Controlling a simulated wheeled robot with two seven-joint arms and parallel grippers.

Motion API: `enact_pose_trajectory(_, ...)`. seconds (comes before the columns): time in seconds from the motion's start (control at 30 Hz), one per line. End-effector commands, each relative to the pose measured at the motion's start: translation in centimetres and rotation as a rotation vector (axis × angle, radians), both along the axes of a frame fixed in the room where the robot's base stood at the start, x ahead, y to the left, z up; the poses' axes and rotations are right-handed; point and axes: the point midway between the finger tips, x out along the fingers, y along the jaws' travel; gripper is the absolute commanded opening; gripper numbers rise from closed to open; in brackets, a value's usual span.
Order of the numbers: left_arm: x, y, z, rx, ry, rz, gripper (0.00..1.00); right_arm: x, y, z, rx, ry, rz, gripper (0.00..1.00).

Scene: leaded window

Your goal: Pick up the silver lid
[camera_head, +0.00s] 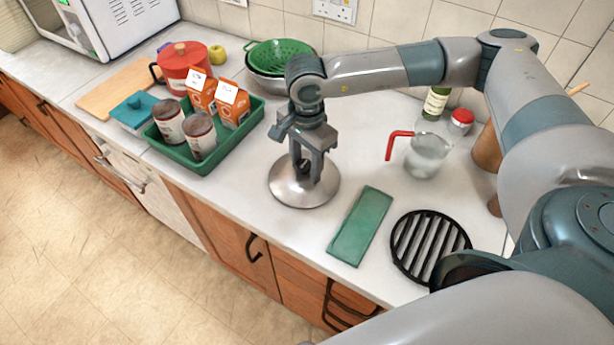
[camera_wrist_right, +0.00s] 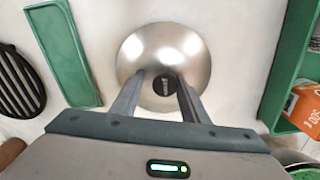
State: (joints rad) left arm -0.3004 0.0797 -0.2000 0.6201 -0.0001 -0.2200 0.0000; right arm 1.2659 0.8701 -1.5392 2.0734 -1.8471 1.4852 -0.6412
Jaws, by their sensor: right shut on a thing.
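The silver lid (camera_head: 290,190) is a round, domed metal lid with a dark knob in its middle. It sits on or just above the counter in the middle of the head view; I cannot tell which. My right gripper (camera_head: 304,180) points down over it and is shut on the lid's knob. In the right wrist view the lid (camera_wrist_right: 190,50) shows under the gripper (camera_wrist_right: 165,88), with the dark knob between the two fingers. My left gripper is not in view.
Left of the lid stands a green tray (camera_head: 178,163) with cans and orange cartons. A green slab (camera_head: 360,226) and a black grate trivet (camera_head: 430,246) lie to the right. A clear jug (camera_head: 427,155) with a red handle stands behind them. Bare counter surrounds the lid.

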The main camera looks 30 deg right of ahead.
Motion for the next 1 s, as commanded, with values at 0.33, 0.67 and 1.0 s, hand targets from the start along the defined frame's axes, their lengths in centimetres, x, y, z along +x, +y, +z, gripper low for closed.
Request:
enact_pose_trajectory(0.33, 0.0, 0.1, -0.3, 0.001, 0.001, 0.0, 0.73, -0.5, -0.1, -1.1, -0.003, 0.016, 0.0, 0.14)
enact_pose_trajectory(0.67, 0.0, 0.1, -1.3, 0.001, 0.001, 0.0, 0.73, -0.5, 0.0, 0.0, -0.002, 0.015, 0.0, 0.0)
enact_pose_trajectory(1.0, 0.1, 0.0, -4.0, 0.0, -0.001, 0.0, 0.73, -2.8, -1.5, 4.7, -0.001, 0.007, 0.001, 0.0)
